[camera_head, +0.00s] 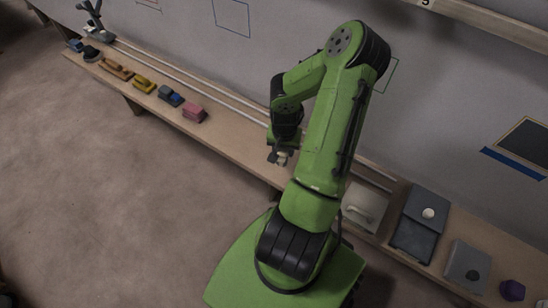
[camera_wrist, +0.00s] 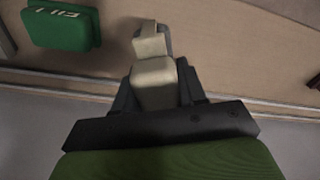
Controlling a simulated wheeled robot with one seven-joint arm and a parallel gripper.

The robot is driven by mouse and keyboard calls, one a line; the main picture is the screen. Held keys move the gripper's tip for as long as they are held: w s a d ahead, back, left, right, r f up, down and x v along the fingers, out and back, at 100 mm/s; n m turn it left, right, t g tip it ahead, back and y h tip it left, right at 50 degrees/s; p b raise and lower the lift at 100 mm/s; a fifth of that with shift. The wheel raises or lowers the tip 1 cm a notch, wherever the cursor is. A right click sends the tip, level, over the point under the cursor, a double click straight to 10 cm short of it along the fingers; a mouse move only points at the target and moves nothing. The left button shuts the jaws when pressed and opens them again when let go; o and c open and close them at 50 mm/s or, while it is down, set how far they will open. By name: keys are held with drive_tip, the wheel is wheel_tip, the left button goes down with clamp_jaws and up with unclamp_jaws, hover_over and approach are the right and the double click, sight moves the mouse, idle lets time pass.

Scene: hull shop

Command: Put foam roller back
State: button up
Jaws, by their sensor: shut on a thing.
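My gripper (camera_head: 281,157) hangs over the long wooden bench, left of my raised arm. In the wrist view my gripper (camera_wrist: 158,90) is shut on a cream, blocky thing with a grey part at its far end. I take it to be the foam roller (camera_wrist: 155,82), though its full shape is hidden by the fingers. In the head view only a small pale bit of it shows at the jaws. The wrist view shows bare bench wood around it; I cannot tell how high it is held.
A green lettered box (camera_wrist: 62,27) is close by. Several planes and blocks, one pink (camera_head: 194,113), line the bench (camera_head: 235,140) to the left. A dark case (camera_head: 420,222) and grey box (camera_head: 467,267) stand right. The wall has coloured outlines, one blue (camera_head: 231,30).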

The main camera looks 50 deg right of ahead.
sight(283, 158)
wheel_tip(283, 158, down, 6)
drive_tip(key=shift+b, duration=0.95)
drive_tip(key=shift+d, duration=0.1)
drive_tip(key=shift+c, duration=0.5)
drive_tip(key=shift+f, duration=0.1)
drive_tip(key=o, duration=1.1)
